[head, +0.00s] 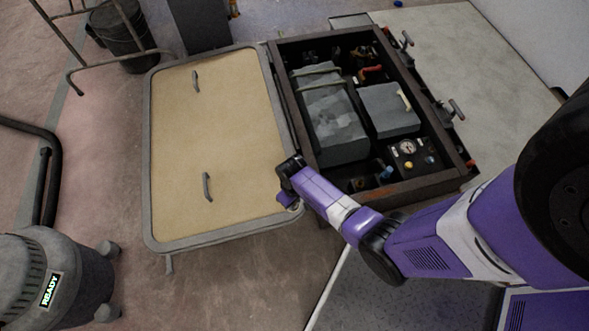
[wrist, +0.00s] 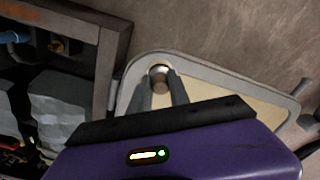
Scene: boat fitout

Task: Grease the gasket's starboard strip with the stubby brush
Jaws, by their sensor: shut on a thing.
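My gripper (head: 289,200) is over the right edge of the open hatch lid, near its front right corner. In the wrist view my gripper (wrist: 160,82) is shut on the stubby brush (wrist: 160,70), seen nearly end-on with a round metal band and a brown part. The grey gasket (head: 148,165) runs around the lid's tan panel (head: 235,130); it also shows in the wrist view (wrist: 225,78). The brush overlaps the gasket near a corner there; I cannot tell whether its bristles touch. No grease is discernible on the gasket.
Right of the lid is an open compartment (head: 463,178) with grey boxes, a gauge and coloured fittings. Two handles (head: 207,187) stand up from the lid panel. A vacuum-like machine marked READY (head: 50,270) stands front left. A dark bucket (head: 122,38) stands at the back left.

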